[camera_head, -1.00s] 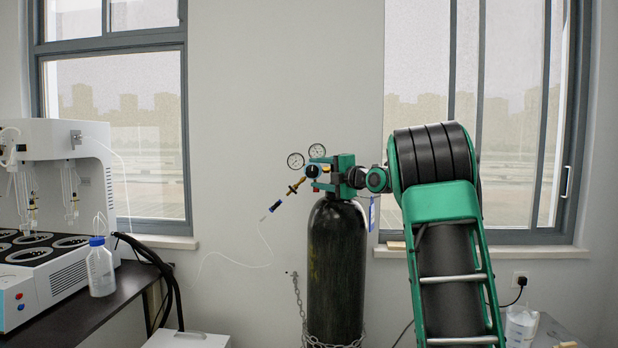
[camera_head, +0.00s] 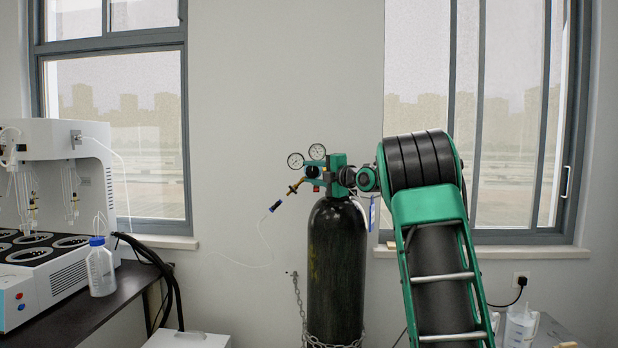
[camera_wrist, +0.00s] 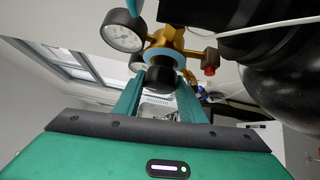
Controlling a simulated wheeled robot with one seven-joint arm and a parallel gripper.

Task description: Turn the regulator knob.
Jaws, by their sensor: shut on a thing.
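The regulator knob is a black round knob (camera_wrist: 161,76) on the brass regulator body (camera_wrist: 168,38), seen in the upper middle of the wrist view. My gripper (camera_wrist: 160,88) has its two green fingers on either side of the knob and is shut on it. In the head view, my gripper (camera_head: 322,173) reaches from the right to the regulator on top of the black gas cylinder (camera_head: 336,255). The knob's dark front (camera_head: 311,171) shows just left of the fingers. Two round gauges stand above it, one at the left (camera_head: 295,160) and one higher (camera_head: 317,151).
A thin pale hose (camera_head: 262,236) runs from the regulator's outlet toward the left. A chain (camera_head: 299,300) hangs beside the cylinder. A bench with white distilling equipment (camera_head: 70,190) and a blue-capped bottle (camera_head: 100,268) stands at left. Windows and a wall lie behind.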

